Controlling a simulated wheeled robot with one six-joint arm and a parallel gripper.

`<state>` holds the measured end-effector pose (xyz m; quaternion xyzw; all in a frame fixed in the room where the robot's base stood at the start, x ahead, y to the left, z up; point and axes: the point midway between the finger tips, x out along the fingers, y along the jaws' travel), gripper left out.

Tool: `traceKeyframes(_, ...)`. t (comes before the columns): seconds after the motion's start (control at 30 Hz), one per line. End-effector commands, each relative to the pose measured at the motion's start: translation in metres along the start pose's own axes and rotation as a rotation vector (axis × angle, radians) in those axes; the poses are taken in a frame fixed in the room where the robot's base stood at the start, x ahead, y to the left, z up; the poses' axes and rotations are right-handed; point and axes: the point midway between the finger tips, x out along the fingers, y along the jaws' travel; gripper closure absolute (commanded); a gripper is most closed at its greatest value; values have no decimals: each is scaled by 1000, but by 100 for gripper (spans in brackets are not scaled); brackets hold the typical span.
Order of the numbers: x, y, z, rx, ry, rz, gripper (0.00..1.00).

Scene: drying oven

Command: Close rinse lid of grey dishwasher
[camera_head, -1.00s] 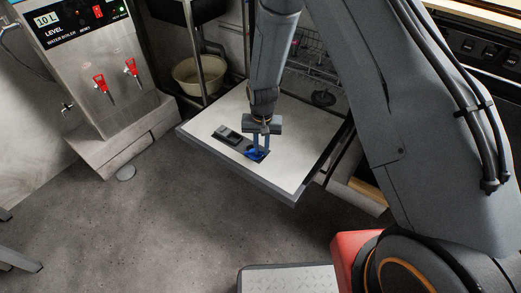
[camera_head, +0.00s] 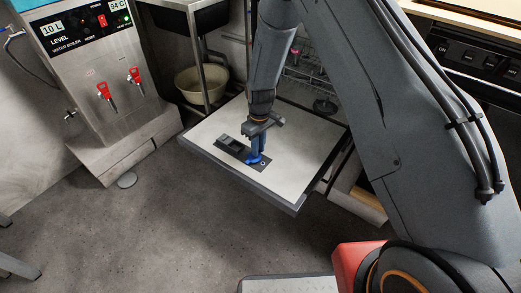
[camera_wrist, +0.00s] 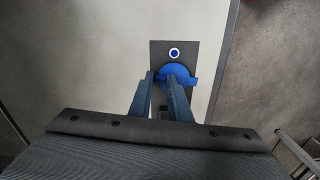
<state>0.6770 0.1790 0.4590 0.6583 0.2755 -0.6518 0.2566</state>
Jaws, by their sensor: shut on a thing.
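The grey dishwasher's door (camera_head: 295,165) is folded down and lies open, with its pale inner face up. A dark dispenser panel (camera_head: 229,146) is set in it near the front edge. The blue rinse lid (camera_head: 254,160) is at the panel's right end; it also shows in the wrist view (camera_wrist: 178,71), beside a small blue-and-white ring (camera_wrist: 174,53). My gripper (camera_head: 257,154) points down at the lid, its fingertips (camera_wrist: 163,80) shut on the lid's near part. The fingers hide part of the lid, and I cannot tell how far it stands open.
A dish rack (camera_head: 310,75) is inside the dishwasher behind the door. A steel water boiler (camera_head: 105,90) with red taps stands at the left, and a beige bowl (camera_head: 198,84) sits on a low shelf. The floor (camera_head: 150,235) in front is clear.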

Motion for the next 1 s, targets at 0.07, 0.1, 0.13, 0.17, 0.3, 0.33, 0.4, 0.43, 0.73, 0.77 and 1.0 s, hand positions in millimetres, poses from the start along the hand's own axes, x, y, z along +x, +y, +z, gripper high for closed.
traceKeyframes(0.07,0,0,-3,-41,2,0,100)
traceKeyframes(0.1,0,0,-4,-59,1,-1,100)
traceKeyframes(0.13,0,0,-5,-73,1,-1,100)
traceKeyframes(0.17,0,0,-5,-84,1,-1,100)
traceKeyframes(0.3,0,0,-7,-125,0,-3,100)
traceKeyframes(0.33,0,0,-8,-131,0,-3,100)
traceKeyframes(0.4,0,-1,-8,-142,0,-3,100)
traceKeyframes(0.43,0,-1,-9,-145,0,-3,100)
traceKeyframes(0.73,0,-1,-9,-153,1,-3,100)
traceKeyframes(0.77,0,-1,-9,-153,1,-3,100)
traceKeyframes(1.0,0,-1,-9,-153,1,-3,64)
